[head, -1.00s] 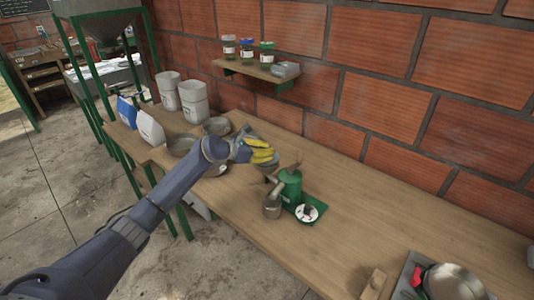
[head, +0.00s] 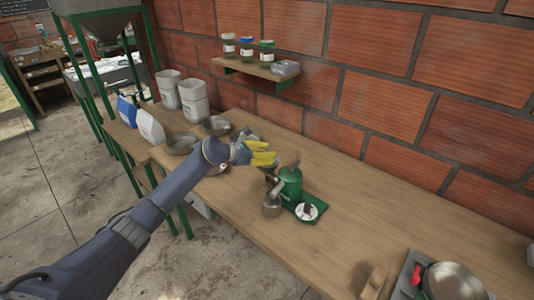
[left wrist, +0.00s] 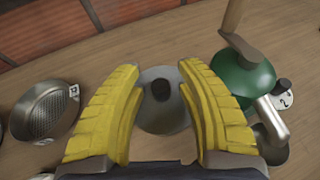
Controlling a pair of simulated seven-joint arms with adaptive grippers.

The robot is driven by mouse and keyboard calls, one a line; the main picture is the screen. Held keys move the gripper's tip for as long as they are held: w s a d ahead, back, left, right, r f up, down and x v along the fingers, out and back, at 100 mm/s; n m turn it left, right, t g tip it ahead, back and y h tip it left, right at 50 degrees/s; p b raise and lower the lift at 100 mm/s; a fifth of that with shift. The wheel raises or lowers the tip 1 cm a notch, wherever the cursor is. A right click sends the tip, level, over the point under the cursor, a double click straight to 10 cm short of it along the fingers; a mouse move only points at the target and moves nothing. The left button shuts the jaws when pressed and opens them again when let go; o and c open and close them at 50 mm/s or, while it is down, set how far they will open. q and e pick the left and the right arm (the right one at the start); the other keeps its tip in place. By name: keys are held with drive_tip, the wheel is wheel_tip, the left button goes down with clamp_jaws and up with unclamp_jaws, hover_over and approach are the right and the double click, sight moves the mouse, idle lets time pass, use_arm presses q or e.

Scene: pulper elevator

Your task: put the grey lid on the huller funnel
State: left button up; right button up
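The grey lid (left wrist: 163,115) is a round disc with a dark knob (left wrist: 160,90), seen in the left wrist view between my left gripper's yellow fingers. My left gripper (head: 264,154) is open above it; it also shows in the left wrist view (left wrist: 160,68), with gaps between both fingers and the knob. The green huller (head: 290,185) stands just to the right, with a brown handle on top; it also shows in the left wrist view (left wrist: 240,77). I cannot clearly make out its funnel, or what the lid rests on. My right gripper is not in view.
A steel cup (head: 272,207) and a small white dish (head: 307,212) are beside the huller. Several metal pans, one a perforated sieve (left wrist: 45,110), lie left of the gripper. The brick wall and shelf (head: 255,70) are behind.

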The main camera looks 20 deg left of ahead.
use_arm(q)
drive_tip(key=shift+a+r, duration=0.1)
drive_tip(key=shift+r, duration=0.45)
drive_tip(key=v, duration=1.1)
drive_tip(key=shift+s+a, duration=0.2)
drive_tip(key=shift+s, duration=0.1)
drive_tip(key=shift+r, duration=0.15)
